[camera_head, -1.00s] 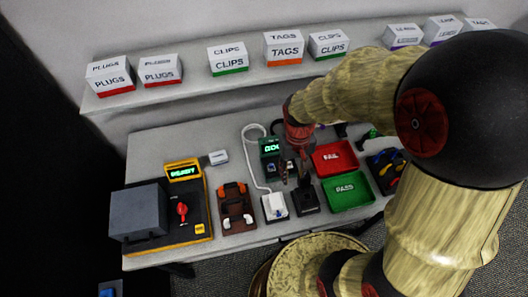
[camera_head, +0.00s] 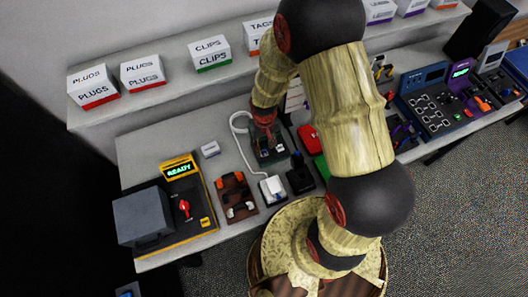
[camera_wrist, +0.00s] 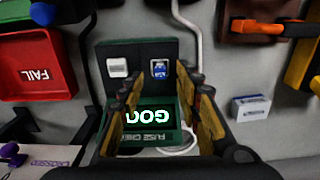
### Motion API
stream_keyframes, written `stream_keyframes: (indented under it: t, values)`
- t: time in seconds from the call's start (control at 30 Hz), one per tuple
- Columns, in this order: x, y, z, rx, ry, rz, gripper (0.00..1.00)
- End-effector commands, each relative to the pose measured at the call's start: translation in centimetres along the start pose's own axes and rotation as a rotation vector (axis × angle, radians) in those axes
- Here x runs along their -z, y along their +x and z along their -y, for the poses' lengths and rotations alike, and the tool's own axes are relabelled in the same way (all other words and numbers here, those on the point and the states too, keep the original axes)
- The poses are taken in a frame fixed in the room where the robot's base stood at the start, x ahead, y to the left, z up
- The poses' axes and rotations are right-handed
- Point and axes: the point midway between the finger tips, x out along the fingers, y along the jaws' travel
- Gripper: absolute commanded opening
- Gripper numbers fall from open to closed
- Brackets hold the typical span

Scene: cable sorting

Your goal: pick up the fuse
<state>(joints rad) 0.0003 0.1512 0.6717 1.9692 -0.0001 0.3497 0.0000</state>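A small blue fuse (camera_wrist: 159,69) with a white label sits in a socket on the green fuse checker (camera_wrist: 137,49) in the wrist view. A white switch-like part (camera_wrist: 117,67) is beside it. The checker's screen (camera_wrist: 150,115) is lit and reads upside down as GOOD, partly hidden. My gripper (camera_wrist: 160,98) is open and empty over the checker, with fingers to both sides of the screen. The fuse lies just beyond the fingertips. In the head view my gripper (camera_head: 270,143) is low over the checker, and my arm hides much of it.
The red FAIL tray (camera_wrist: 38,66) is left in the wrist view. A white box (camera_wrist: 251,108) lies to the right, and a white cable (camera_wrist: 187,25) runs past the checker. In the head view the yellow-edged READY station (camera_head: 181,205) and brown holder (camera_head: 235,195) stand left.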

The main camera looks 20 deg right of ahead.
Motion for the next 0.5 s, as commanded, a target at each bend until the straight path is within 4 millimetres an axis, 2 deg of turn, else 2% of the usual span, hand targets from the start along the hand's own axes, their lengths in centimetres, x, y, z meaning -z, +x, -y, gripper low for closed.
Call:
stream_keyframes:
  t: [0.1, 0.2, 0.47, 0.5]
  values:
    - [-0.1, 1.8, -0.1, 0.000, 0.000, 0.002, 0.34]
    - [-0.1, 2.5, 0.0, 0.000, 0.000, 0.000, 0.34]
    - [0.0, 2.6, 0.0, 0.000, 0.000, -0.001, 0.34]
    - [0.0, 2.6, 0.0, 0.000, 0.000, -0.001, 0.32]
